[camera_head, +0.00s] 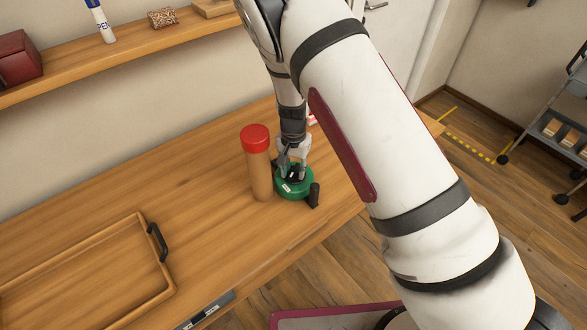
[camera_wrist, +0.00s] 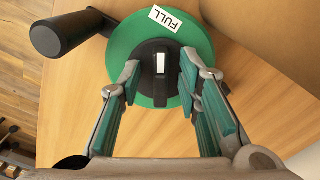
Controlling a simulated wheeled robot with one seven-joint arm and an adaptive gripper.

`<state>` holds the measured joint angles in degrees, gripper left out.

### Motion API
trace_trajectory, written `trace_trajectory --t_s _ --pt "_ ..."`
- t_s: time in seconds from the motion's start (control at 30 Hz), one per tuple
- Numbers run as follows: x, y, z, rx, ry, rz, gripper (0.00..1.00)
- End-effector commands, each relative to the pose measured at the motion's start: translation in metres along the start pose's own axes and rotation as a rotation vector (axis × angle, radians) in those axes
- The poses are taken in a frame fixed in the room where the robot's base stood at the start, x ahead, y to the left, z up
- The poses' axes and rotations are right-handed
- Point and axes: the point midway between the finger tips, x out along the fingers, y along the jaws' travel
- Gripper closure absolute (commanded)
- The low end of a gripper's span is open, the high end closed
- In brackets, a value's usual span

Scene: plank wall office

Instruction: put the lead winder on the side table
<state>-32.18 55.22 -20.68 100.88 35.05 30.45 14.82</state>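The lead winder (camera_head: 291,187) is a green disc with a black crank handle, lying on the wooden table near its front edge. In the wrist view the green winder (camera_wrist: 125,45) shows a "FULL" label, a black centre hub and the black handle at upper left. My gripper (camera_head: 293,160) points down over the winder. In the wrist view my gripper (camera_wrist: 160,80) has its fingers apart, one on each side of the hub, with narrow gaps seeming to remain. I cannot tell which surface is the side table.
A bottle with a red cap (camera_head: 256,165) stands close to the winder's left. A wooden tray (camera_head: 110,235) with black handles lies at the table's left. A shelf (camera_head: 135,50) with small items runs along the wall. A grey cart (camera_head: 560,115) stands at far right beyond open floor.

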Motion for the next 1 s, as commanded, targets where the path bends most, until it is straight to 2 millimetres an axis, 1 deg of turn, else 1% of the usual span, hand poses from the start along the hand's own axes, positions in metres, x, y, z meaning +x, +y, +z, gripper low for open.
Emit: trace_trajectory --t_s 0.17,0.5,0.63,0.8,1.0 --pt "-0.017 -0.002 -0.001 -0.003 0.002 -0.002 0.69" --pt "-0.084 -0.002 -0.001 -0.002 0.003 -0.003 0.69" --pt "-0.105 -0.001 -0.001 -0.002 0.003 -0.003 0.69" --pt "-0.119 -0.001 0.000 -0.002 0.001 -0.001 0.69" --pt "-0.122 0.000 0.000 -0.001 0.000 0.000 0.69"
